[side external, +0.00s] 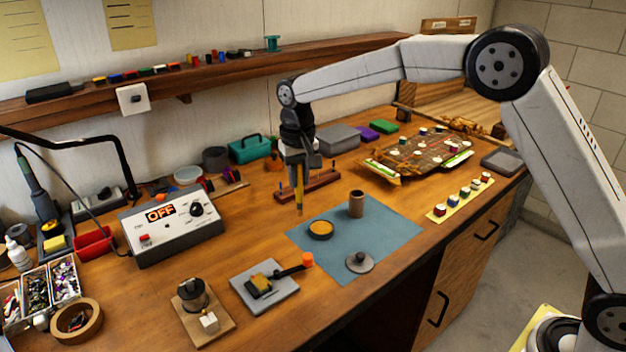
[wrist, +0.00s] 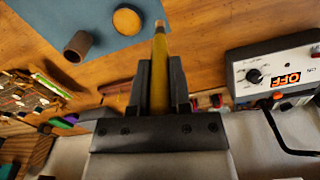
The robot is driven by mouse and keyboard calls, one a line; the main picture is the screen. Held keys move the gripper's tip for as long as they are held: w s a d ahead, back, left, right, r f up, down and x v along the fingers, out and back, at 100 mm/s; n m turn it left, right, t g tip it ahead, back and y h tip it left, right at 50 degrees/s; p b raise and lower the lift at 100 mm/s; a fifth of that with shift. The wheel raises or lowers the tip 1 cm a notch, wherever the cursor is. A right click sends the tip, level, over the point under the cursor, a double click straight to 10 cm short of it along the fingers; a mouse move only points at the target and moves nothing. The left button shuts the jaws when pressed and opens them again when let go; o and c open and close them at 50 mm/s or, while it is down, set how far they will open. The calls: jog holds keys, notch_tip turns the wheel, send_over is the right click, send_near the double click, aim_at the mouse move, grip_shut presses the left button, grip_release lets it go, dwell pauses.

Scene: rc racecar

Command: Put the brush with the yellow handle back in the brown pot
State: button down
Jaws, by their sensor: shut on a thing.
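My gripper (side external: 298,175) is shut on the brush with the yellow handle (side external: 299,196) and holds it upright above the wooden bench, left of the blue mat's far corner. In the wrist view the brush (wrist: 160,75) runs between the two dark fingers (wrist: 160,85), its end pointing away from the gripper. The brown pot (side external: 356,204) stands upright on the blue mat (side external: 390,235), to the right of the brush and apart from it. In the wrist view the pot (wrist: 77,46) is to the left of the brush. I cannot see inside the pot.
A round tin with a yellow-orange top (side external: 320,229) sits on the mat near the pot. A grey disc with a knob (side external: 360,262) lies nearer the front. A control box reading OFF (side external: 175,228) stands left. A wooden rack (side external: 308,186) is behind my gripper.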

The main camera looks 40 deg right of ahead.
jog(key=w+d+r+m, duration=0.1)
jog(key=d+m, duration=0.2)
jog(key=d, duration=1.6)
jog(key=shift+w+d+r, duration=0.2)
jog(key=shift+d+r, duration=0.15)
jog(key=shift+r, duration=0.05)
jog(key=shift+f, duration=0.15)
jog(key=shift+f, duration=1.95)
send_over(356, 204)
jog(key=w+d, duration=0.1)
jog(key=d, duration=0.1)
notch_tip(356, 204, down, 7)
jog(key=shift+w+a, duration=0.15)
jog(key=shift+a, duration=0.05)
dwell(2.0)
jog(key=shift+c, duration=0.4)
grip_release()
